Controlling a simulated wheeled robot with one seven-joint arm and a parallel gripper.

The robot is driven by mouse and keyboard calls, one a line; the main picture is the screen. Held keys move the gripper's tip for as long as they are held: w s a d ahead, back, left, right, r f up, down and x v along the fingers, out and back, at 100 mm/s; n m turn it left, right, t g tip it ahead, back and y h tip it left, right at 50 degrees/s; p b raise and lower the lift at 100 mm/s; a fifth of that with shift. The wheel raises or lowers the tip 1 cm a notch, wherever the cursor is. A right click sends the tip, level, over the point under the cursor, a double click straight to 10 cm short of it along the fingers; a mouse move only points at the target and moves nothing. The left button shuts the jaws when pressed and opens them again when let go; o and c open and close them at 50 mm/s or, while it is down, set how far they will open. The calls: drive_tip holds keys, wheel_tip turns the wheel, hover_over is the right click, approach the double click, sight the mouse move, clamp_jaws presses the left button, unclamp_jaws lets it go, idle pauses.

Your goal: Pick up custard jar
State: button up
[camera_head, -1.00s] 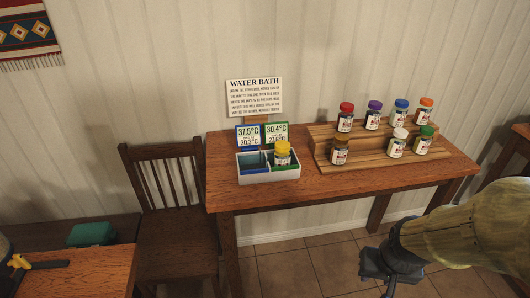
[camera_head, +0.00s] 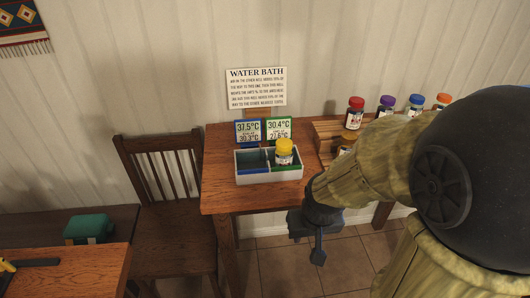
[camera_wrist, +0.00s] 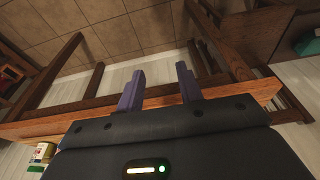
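A jar with a yellow lid (camera_head: 284,152) stands upright in the right, green-marked well of the white water bath (camera_head: 270,177). The other jars stand on a stepped wooden rack (camera_head: 327,130), and my arm hides part of them. The labels are too small to read, so I cannot confirm which jar is custard. My gripper (camera_head: 318,250) is in front of the table, below and right of the water bath. In the wrist view its two purple fingers (camera_wrist: 159,88) are apart with nothing between them.
The wooden table's front edge (camera_wrist: 230,95) crosses the wrist view behind my fingers. A chair (camera_head: 165,180) stands left of the table. Two temperature displays (camera_head: 262,131) and a water bath sign (camera_head: 257,88) stand behind the bath. Tabletop left of the bath is clear.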

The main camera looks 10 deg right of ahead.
drive_tip(key=shift+w, duration=0.25)
drive_tip(key=shift+o, duration=1.3)
drive_tip(key=shift+s, duration=0.1)
drive_tip(key=o, duration=0.4)
drive_tip(key=shift+w+a+r, duration=0.1)
drive_tip(key=shift+w+a, duration=0.1)
drive_tip(key=shift+w, duration=0.05)
drive_tip(key=shift+o, duration=0.5)
drive_tip(key=w+a+r+m+t+p, duration=0.1)
drive_tip(key=w+a+t+p, duration=0.1)
drive_tip(key=w+a, duration=0.2)
drive_tip(key=shift+w+r+y, duration=0.15)
drive_tip(key=shift+w+y, duration=0.25)
drive_tip(key=shift+w, duration=0.3)
drive_tip(key=w+a+r+m+t+h+p, duration=0.4)
drive_tip(key=w+r+h, duration=0.4)
drive_tip(key=w, duration=0.3)
drive_tip(key=m+t+p, duration=0.1)
drive_tip(key=t+p, duration=0.1)
drive_tip(key=shift+w+m+t+p, duration=0.15)
drive_tip(key=shift+m+t+p, duration=0.15)
drive_tip(key=shift+m+p, duration=0.1)
